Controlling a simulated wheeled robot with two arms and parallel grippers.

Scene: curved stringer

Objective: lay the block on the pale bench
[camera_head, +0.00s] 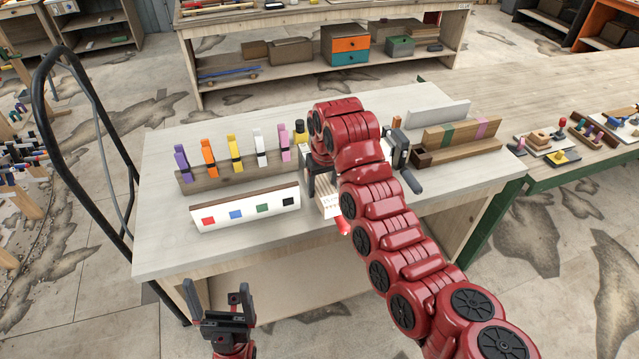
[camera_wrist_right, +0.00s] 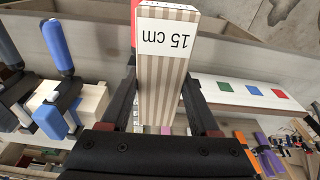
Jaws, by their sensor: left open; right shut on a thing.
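The block (camera_wrist_right: 165,85) is striped wood with a white "15 cm" label. My right gripper (camera_wrist_right: 163,110) is shut on it, with a dark finger on each side. In the head view the block (camera_head: 327,205) shows under my right arm, near the front edge of the pale bench (camera_head: 165,225); the arm hides part of it. I cannot tell whether it touches the bench top. My left gripper (camera_head: 220,308) is open and empty, in front of the bench and apart from it.
A white panel with coloured squares (camera_head: 245,220) stands left of the block. Behind it is a wooden rack (camera_head: 220,178) with coloured clamps. Wood pieces (camera_head: 460,137) and a dark-handled tool (camera_head: 405,165) lie to the right. The bench's front right is clear.

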